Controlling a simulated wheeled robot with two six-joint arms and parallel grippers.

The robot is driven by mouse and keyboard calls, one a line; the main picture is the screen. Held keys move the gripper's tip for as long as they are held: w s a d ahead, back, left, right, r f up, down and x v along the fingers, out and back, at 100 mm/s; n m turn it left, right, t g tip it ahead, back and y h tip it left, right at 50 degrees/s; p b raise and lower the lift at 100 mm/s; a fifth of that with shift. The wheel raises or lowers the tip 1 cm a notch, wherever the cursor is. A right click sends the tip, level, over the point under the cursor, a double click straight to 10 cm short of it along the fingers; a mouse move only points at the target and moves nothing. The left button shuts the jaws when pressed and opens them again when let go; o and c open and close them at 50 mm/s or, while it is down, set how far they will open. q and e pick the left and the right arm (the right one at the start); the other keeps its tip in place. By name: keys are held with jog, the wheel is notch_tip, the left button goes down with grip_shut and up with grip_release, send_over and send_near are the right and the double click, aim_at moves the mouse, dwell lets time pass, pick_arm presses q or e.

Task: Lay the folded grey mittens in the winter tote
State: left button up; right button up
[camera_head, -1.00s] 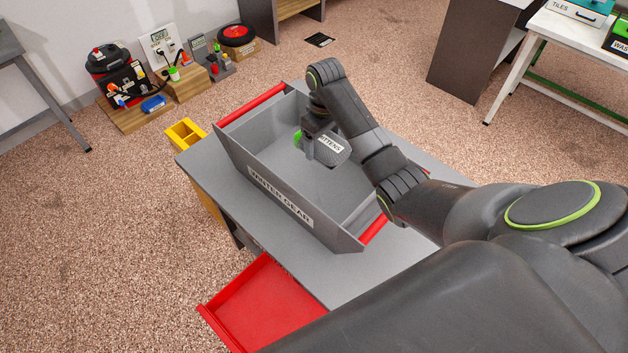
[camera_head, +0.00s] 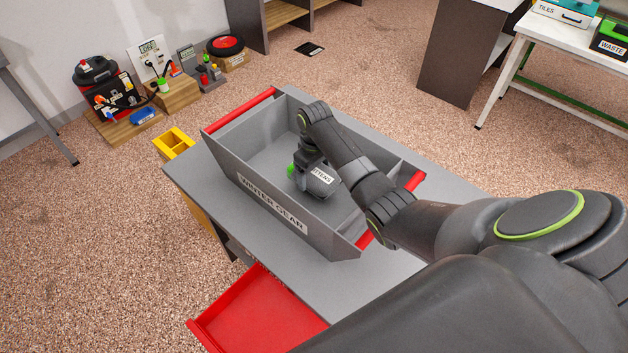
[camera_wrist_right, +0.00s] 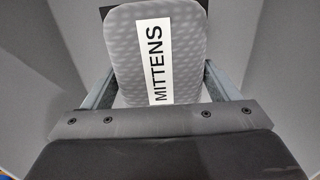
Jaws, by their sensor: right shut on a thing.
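The winter tote (camera_head: 216,157) is a grey open box with red handles and a "WINTER GEAR" label, standing on the grey top of the toolchest. The folded grey mittens (camera_head: 318,186) carry a white "MITTENS" label and are down inside the tote. My right gripper (camera_head: 308,172) reaches into the tote and is shut on the mittens. In the right wrist view the mittens (camera_wrist_right: 187,60) sit between the two fingers. I cannot tell whether they touch the tote's floor. My left gripper is not in view.
The toolchest top (camera_head: 200,187) has free room around the tote. An open red drawer (camera_head: 255,312) sticks out at the front. A yellow bin (camera_head: 174,142) hangs at the left side. A white table (camera_head: 560,25) with cases stands at the far right.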

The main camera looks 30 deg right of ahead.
aim_at(315, 171)
jog(key=shift+f, duration=1.9)
jog(key=shift+f, duration=0.1)
jog(key=o, duration=0.9)
notch_tip(315, 171, up, 12)
jog(key=shift+r+b, duration=0.15)
jog(key=shift+b, duration=0.15)
jog(key=shift+r, duration=0.1)
